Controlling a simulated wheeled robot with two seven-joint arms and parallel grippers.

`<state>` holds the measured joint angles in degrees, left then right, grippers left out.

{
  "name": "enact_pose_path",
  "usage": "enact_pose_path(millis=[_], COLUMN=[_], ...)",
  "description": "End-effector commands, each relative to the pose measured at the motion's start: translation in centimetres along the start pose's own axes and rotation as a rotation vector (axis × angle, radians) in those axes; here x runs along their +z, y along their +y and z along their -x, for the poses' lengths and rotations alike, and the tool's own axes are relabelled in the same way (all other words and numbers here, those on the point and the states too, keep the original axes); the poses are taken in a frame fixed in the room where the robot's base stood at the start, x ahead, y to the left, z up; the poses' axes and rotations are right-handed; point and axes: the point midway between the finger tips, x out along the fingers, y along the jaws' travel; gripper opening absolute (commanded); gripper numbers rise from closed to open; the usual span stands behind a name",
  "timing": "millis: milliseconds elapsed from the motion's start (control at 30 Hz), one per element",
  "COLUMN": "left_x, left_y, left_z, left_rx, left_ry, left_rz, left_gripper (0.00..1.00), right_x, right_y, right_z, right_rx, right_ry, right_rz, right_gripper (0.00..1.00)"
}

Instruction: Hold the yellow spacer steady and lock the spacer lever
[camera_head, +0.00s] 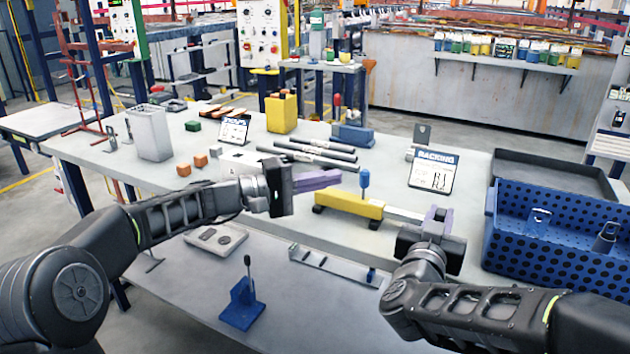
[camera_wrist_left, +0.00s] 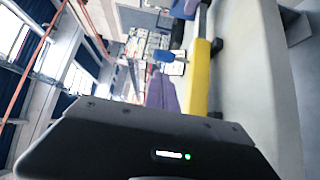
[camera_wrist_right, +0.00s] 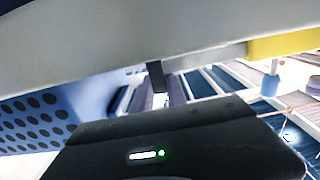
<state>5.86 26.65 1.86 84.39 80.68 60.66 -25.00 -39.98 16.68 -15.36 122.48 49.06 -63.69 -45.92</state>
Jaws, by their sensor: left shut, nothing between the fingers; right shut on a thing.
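The yellow spacer (camera_head: 346,204) lies on the table with a grey bar (camera_head: 402,215) running out of its right end; its yellow body also shows in the left wrist view (camera_wrist_left: 201,82) and the right wrist view (camera_wrist_right: 285,43). Its blue-handled lever (camera_head: 364,184) stands upright near the right end of the body. My right gripper (camera_head: 436,222) is shut on the grey bar of the spacer, right of the yellow body. My left gripper (camera_head: 318,180) is shut and empty, its purple fingers above and left of the spacer, pointing toward the lever and apart from it.
A blue perforated crate (camera_head: 550,240) stands right of my right gripper. A racking sign (camera_head: 434,172) stands behind the bar. Dark rods (camera_head: 315,152) lie behind my left gripper. On the lower front surface are a blue bracket (camera_head: 242,305) and a rail (camera_head: 330,266).

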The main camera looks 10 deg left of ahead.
Motion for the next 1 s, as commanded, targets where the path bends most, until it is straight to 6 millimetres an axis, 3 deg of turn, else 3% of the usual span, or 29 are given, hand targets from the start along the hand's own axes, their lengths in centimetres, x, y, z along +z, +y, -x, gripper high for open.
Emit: enact_pose_path(millis=[133, 333, 1000], left_x=[0.1, 0.0, 0.1], left_y=[-0.1, 0.0, 0.0], left_z=[-2.7, -5.0, -5.3], left_rx=[-0.001, 0.0, 0.0], left_ry=[-0.004, -0.001, 0.0], left_rz=[0.001, 0.0, 0.0], left_gripper=[0.0, 0.0, 0.0], right_x=[0.0, 0.0, 0.0], right_y=[0.0, 0.0, 0.0], right_z=[0.0, 0.0, 0.0], right_rx=[0.0, 0.0, 0.0], right_ry=[0.0, 0.0, 0.0], right_rz=[0.0, 0.0, 0.0], right_gripper=[0.0, 0.0, 0.0])
